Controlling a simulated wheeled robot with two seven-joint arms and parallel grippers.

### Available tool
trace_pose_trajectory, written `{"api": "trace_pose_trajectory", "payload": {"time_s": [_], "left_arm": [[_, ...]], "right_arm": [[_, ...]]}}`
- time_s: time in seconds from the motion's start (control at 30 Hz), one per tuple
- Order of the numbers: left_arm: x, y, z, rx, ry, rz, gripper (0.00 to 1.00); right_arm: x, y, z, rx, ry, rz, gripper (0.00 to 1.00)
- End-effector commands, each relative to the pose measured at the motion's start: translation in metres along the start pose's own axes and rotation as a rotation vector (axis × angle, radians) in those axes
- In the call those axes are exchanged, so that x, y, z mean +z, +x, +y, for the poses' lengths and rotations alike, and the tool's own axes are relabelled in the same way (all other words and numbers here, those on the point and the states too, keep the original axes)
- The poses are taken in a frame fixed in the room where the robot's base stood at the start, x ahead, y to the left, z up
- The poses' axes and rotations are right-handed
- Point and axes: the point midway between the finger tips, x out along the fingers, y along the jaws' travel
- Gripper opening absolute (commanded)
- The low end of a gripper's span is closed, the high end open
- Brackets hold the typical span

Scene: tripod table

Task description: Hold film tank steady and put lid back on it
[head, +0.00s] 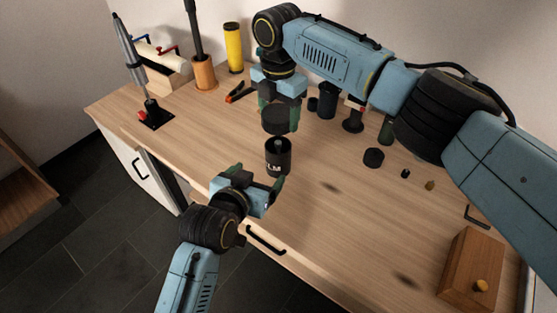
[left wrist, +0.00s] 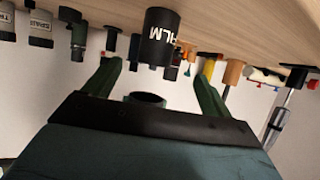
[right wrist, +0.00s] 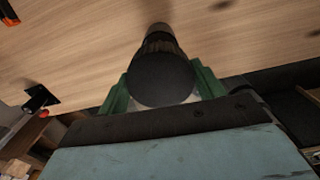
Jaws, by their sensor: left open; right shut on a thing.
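The film tank (head: 278,160), a black cylinder with white lettering, stands upright and open-topped on the table, with a post showing inside. It also shows upside down in the left wrist view (left wrist: 158,40). My right gripper (head: 280,112) is shut on the round black lid (head: 279,122) and holds it above the tank, apart from it. The lid fills the middle of the right wrist view (right wrist: 161,82) between the green fingers. My left gripper (head: 260,180) is open in front of the tank, its fingers pointing toward it; the tank appears beyond the fingertips.
A low black disc (head: 373,157) and small pieces lie to the right. Dark bottles (head: 328,100) stand behind, partly under my right arm. A yellow cylinder (head: 234,48), a wooden cup (head: 204,72) and an orange-black clamp (head: 239,92) are at the back. A wooden box (head: 470,270) sits front right.

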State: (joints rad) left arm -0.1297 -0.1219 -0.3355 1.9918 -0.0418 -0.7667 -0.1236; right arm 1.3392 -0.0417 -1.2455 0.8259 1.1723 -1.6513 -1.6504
Motion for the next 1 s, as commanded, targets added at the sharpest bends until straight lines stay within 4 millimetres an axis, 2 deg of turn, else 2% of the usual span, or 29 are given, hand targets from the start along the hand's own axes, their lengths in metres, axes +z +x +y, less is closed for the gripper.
{"api": "trace_pose_trajectory", "payload": {"time_s": [0.1,0.43,0.57,1.0], "left_arm": [[-0.01,0.006,0.005,0.005,0.008,0.035,0.84],[-0.01,0.007,0.005,0.005,0.008,0.036,0.84],[-0.01,0.015,0.005,0.005,0.008,0.036,0.84],[-0.013,0.083,0.005,0.005,0.008,0.036,0.84]], "right_arm": [[0.0,0.0,0.0,0.001,-0.001,0.0,0.45],[0.0,-0.001,0.0,0.001,0.0,0.0,0.45],[0.0,0.0,0.0,0.001,0.0,0.0,0.45],[0.0,0.0,0.0,0.001,0.001,0.0,0.45]]}}
